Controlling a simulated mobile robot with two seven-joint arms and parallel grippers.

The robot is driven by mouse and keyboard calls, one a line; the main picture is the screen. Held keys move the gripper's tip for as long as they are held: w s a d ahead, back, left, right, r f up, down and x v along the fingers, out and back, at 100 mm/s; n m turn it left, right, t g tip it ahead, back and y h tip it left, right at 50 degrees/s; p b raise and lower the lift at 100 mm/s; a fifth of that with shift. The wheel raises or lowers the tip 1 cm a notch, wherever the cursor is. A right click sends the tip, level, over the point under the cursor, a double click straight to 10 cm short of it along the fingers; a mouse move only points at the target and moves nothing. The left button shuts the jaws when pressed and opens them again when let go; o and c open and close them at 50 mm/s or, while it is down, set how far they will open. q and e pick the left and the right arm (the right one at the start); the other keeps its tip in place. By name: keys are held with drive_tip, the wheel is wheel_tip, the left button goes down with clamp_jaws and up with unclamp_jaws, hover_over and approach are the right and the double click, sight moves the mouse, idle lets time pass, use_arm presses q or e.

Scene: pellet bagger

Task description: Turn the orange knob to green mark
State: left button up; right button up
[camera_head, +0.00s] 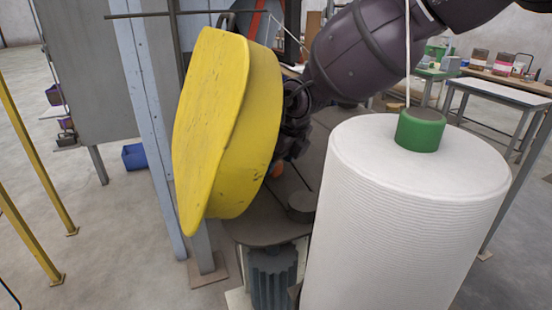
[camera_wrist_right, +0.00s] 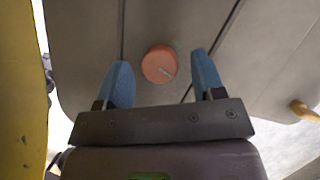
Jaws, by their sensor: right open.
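The orange knob (camera_wrist_right: 159,64) is round, with a short pale line on its face, on a grey-brown panel in the right wrist view. In the head view a small part of the orange knob (camera_head: 276,170) shows at the edge of the yellow cover. My right gripper (camera_wrist_right: 162,66) is open, with one blue finger to each side of the knob in the picture and gaps between. I cannot tell how far off the panel the fingertips are. In the head view the right gripper is mostly hidden behind the yellow cover. My left gripper is not in view.
A big yellow cover (camera_head: 222,125) stands left of my right wrist. A large white roll (camera_head: 400,220) with a green cap (camera_head: 421,130) stands close on the right. A blue-grey post (camera_head: 150,130) is at left. Tables with containers stand at the back right.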

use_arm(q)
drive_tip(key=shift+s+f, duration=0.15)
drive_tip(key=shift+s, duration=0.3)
use_arm(e)
drive_tip(key=shift+a+f, duration=0.1)
drive_tip(key=shift+f, duration=0.3)
drive_tip(key=shift+w, duration=0.1)
drive_tip(key=c, duration=0.9)
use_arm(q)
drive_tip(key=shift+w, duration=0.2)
